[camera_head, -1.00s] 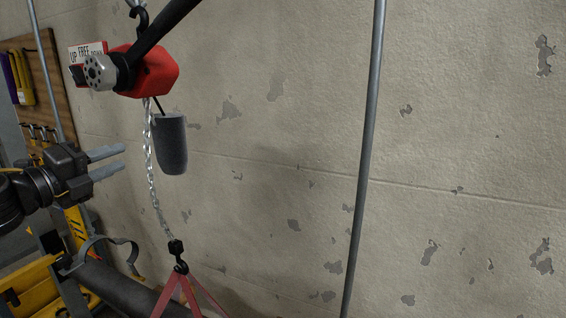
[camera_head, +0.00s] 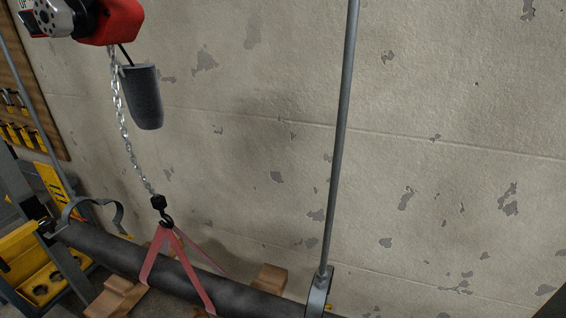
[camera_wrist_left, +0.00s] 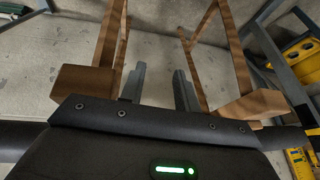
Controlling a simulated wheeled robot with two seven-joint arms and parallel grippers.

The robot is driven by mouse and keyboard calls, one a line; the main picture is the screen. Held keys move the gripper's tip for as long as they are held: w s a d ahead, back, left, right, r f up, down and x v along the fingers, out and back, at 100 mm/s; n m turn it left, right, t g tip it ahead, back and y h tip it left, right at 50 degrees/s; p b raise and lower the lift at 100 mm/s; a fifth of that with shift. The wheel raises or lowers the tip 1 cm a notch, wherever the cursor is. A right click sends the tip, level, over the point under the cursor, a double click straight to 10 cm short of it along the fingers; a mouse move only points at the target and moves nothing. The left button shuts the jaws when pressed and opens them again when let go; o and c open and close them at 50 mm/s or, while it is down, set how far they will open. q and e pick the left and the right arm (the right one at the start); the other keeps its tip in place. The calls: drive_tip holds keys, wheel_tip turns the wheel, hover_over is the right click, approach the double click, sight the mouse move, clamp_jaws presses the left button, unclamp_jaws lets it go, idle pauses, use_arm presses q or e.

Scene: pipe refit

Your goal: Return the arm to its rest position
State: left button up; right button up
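My left gripper (camera_wrist_left: 160,88) shows only in the left wrist view, with its two grey fingers apart and nothing between them. Behind the fingers are brown wooden pieces and the bare floor or wall. Neither gripper is in the head view. There, a dark pipe (camera_head: 110,250) lies along the bottom with a red sling (camera_head: 190,270) around it. The sling hangs from a black hook (camera_head: 163,212) on a chain (camera_head: 124,130) from a red hoist (camera_head: 108,25).
A grey pendant (camera_head: 144,98) hangs beside the chain. A thin vertical pipe (camera_head: 342,140) runs along the worn wall. Wooden blocks (camera_head: 118,298) lie by the pipe. A yellow tray (camera_head: 45,285) with round holes is at lower left. The space before the wall's right side looks clear.

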use_arm(q)
drive_tip(key=s+d+f+g, duration=0.1)
drive_tip(key=s+f, duration=0.2)
drive_tip(key=f, duration=1.1)
drive_tip(key=s+d+f+g, duration=0.1)
drive_tip(key=s+f+g, duration=0.15)
drive_tip(key=f, duration=1.25)
drive_tip(key=s+a+f, duration=0.3)
drive_tip(key=s+f, duration=1.1)
drive_tip(key=s, duration=0.2)
drive_tip(key=shift+a+n, duration=0.2)
drive_tip(key=shift+n, duration=0.1)
